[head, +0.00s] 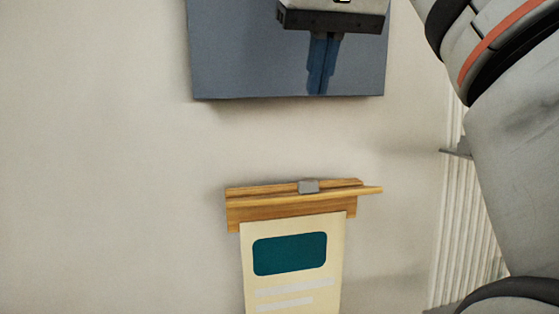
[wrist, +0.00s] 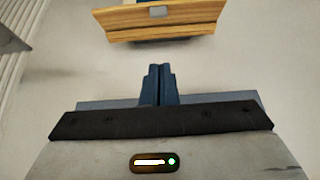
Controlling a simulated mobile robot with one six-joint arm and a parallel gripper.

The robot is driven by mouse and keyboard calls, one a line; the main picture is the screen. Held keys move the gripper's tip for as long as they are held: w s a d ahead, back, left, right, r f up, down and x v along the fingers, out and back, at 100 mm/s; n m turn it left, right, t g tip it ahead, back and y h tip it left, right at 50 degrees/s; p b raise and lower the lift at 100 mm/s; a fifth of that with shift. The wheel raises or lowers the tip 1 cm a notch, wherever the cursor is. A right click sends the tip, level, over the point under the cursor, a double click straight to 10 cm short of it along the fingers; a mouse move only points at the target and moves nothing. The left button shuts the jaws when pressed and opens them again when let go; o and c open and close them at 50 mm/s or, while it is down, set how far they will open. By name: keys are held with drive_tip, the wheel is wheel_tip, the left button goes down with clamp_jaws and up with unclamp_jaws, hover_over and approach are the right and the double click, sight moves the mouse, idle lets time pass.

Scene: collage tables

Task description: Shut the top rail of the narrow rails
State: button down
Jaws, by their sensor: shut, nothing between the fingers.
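The wooden top rail (head: 270,213) is at the lower middle of the head view, with a cream sheet (head: 334,245) bearing a teal block hanging below it. A wooden strip (head: 255,201) along its front stands out from the backing, and its right end juts past it. A small grey piece (head: 309,186) sits on top at the middle. The rail also shows at the top of the wrist view (wrist: 190,25). My gripper (head: 318,93) is above the rail and apart from it, its blue fingers together and empty. They also show in the wrist view (wrist: 159,68).
A blue-grey panel (head: 240,60) is behind my gripper at the top of the head view. A ribbed white surface (head: 465,230) with a grey ledge (head: 457,152) is at the right. The pale wall (head: 100,150) to the left is clear. The sheet's lower end is out of view.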

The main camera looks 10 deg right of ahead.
drive_tip(key=b, duration=0.2)
hover_over(310, 184)
drive_tip(key=w, duration=0.1)
wheel_tip(310, 184, down, 8)
drive_tip(key=shift+f, duration=0.1)
drive_tip(key=f, duration=0.2)
drive_tip(key=shift+s+f, duration=0.55)
drive_tip(key=shift+f, duration=0.45)
